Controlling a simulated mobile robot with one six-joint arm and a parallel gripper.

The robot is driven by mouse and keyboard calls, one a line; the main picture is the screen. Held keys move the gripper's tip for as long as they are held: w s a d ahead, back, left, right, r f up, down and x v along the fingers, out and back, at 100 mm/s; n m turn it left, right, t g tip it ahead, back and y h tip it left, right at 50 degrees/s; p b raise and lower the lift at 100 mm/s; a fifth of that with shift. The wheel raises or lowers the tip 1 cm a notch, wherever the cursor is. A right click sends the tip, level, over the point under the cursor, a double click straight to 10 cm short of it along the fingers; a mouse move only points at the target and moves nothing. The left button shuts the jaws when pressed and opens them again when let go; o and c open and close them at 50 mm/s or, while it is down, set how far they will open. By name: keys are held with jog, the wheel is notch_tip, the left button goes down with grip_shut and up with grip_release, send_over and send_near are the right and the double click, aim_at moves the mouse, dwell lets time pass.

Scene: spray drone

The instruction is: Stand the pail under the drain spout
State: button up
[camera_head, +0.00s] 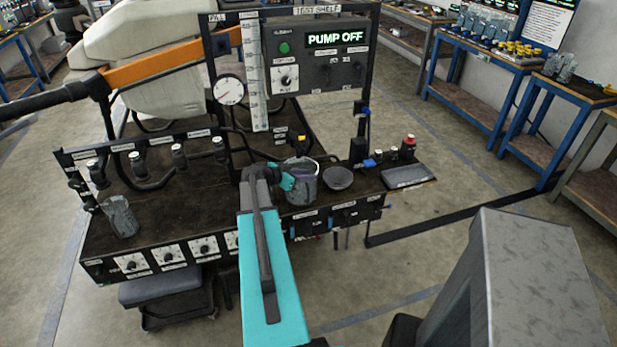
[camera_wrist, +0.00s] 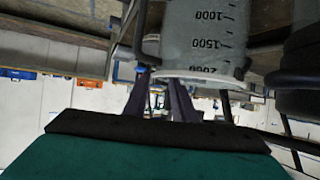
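A clear grey pail (camera_head: 301,190) with a pale wire handle stands on the dark bench, just right of the bench's middle. In the wrist view a clear vessel with marks 1000, 1500 and 2000, likely this pail (camera_wrist: 205,35), fills the upper middle, its pale rim lowest in the picture. My gripper (camera_head: 297,172), teal with dark purple-grey fingers, is at the pail's upper left side. The fingers show close to the rim in the wrist view (camera_wrist: 160,95); whether they pinch it is unclear. I cannot make out the drain spout for certain.
A grey bowl (camera_head: 338,178) stands right of the pail. A clear jug (camera_head: 120,216) stands at the bench's left end, near a row of nozzles (camera_head: 180,155). The test panel (camera_head: 315,55) reads PUMP OFF. A red-topped bottle (camera_head: 408,147) is at the right end.

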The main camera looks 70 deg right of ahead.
jog(key=b+v, duration=0.2)
jog(key=v, duration=0.7)
jog(key=shift+a+r, duration=0.15)
jog(key=shift+a, duration=0.1)
dwell(0.4)
